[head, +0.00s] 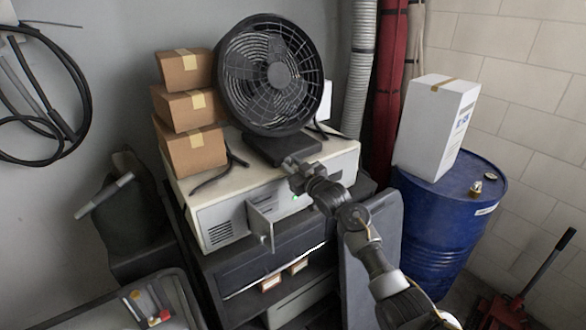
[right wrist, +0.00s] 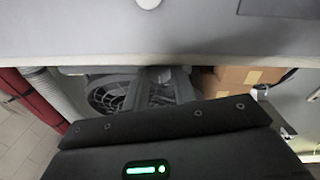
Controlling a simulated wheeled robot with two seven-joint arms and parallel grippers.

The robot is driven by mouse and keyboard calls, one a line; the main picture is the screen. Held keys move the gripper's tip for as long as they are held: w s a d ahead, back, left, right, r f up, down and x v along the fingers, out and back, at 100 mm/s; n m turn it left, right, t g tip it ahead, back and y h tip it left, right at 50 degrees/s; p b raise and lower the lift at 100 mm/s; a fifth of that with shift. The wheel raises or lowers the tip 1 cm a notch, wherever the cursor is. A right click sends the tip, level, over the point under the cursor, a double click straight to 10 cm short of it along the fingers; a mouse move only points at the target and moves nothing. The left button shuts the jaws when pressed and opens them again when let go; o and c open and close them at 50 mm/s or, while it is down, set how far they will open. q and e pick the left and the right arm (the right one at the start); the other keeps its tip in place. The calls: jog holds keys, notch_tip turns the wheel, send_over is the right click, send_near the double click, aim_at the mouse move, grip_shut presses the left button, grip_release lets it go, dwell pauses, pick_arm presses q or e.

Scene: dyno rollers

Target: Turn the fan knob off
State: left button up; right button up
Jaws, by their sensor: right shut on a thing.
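The black round fan (head: 268,75) stands on its dark base (head: 283,148) on top of a white machine (head: 240,205). It also shows in the right wrist view (right wrist: 115,93), beyond my fingers. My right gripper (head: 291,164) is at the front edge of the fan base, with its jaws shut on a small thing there. In the right wrist view its fingers (right wrist: 162,85) point toward the fan. The fan knob itself is hidden by the fingers, and its setting cannot be read. My left gripper is not in view.
Several cardboard boxes (head: 190,110) are stacked left of the fan. A white carton (head: 437,125) stands on a blue drum (head: 445,225) at the right. A small open panel (head: 260,225) sticks out of the machine's front. A grey hose (head: 360,65) runs behind.

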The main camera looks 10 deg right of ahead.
jog(key=o, duration=1)
jog(key=b+v, duration=0.3)
jog(key=v, duration=0.8)
